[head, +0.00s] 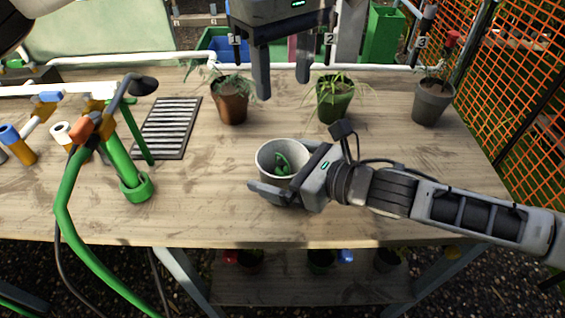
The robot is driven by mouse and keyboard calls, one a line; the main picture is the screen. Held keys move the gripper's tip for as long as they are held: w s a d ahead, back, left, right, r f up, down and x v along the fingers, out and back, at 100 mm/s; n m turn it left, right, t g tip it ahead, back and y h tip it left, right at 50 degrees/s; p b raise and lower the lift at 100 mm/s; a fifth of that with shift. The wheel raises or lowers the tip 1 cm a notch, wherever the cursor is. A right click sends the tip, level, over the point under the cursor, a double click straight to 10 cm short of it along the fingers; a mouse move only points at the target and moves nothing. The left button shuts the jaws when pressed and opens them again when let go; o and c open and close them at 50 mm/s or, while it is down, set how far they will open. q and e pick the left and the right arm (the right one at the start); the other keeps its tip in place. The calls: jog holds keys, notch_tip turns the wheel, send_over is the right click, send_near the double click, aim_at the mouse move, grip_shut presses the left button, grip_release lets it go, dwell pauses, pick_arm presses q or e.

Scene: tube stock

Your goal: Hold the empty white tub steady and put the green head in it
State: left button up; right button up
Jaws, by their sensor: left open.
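The white tub (264,162) stands upright on the wooden bench, near the middle of the head view. A green object, which looks like the green head (282,164), lies inside it, partly hidden by the rim. My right gripper (290,182) comes in from the right, low at the tub. One finger shows in front of the tub's base and the other at its right side, closed around it. My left gripper (283,82) hangs above and behind the tub, fingers pointing down, open and empty, apart from the tub.
Three potted plants stand along the back: a brown pot (232,105), a green pot (333,104) and a grey pot (431,104). A dark grate (168,127) and green pipework (118,158) are at left. The bench front (210,215) is clear.

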jog(key=v, duration=1.2)
